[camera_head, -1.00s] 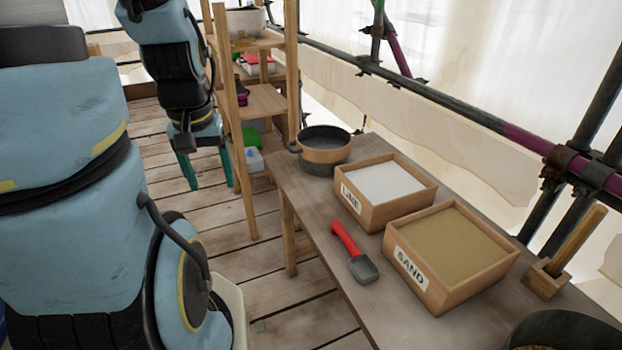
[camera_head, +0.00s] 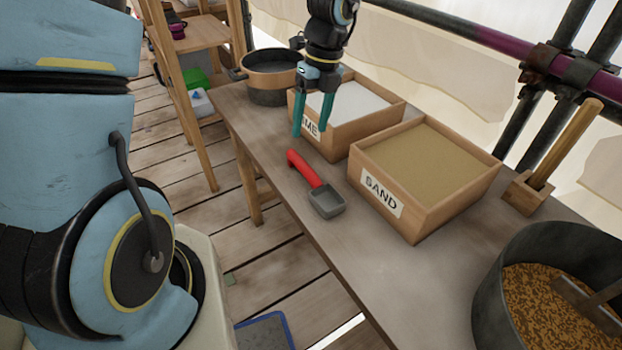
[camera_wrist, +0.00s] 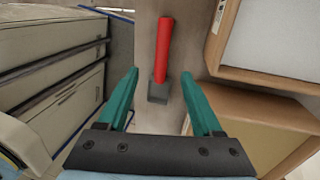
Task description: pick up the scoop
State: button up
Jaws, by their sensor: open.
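The scoop (camera_head: 317,187) lies on the table, with a red handle toward the back left and a grey square head toward the front right. In the wrist view the scoop (camera_wrist: 162,52) shows between and beyond my fingers, its handle pointing up the picture. My gripper (camera_head: 311,131) is open and empty, pointing down above the table, just behind the scoop's handle and in front of the lime box. Its two teal fingers also show in the wrist view (camera_wrist: 160,78), spread apart, one on each side of the scoop. I see no contact between finger and scoop.
The lime box (camera_head: 341,141) and the sand box (camera_head: 420,226) stand right of the scoop on the table (camera_head: 290,225). A pot (camera_head: 268,95) stands at the back. A large tub (camera_head: 490,285) of brown grains and a wooden holder (camera_head: 527,192) are at the right.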

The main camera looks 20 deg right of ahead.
send_over(303, 162)
jog(key=d, duration=0.1)
notch_tip(303, 162, down, 5)
jog(key=shift+s+r, duration=0.15)
jog(key=shift+w+a+f+p, duration=0.1)
jog(key=shift+a+f+p, duration=0.1)
jog(key=shift+f, duration=0.75)
jog(key=shift+w+a+f+p, duration=0.1)
jog(key=shift+f+p, duration=0.1)
jog(key=shift+f, duration=0.8)
jog(key=shift+a+f+p, duration=0.1)
jog(key=shift+f+p, duration=0.1)
jog(key=shift+f, duration=0.75)
jog(key=shift+c, duration=0.4)
grip_shut()
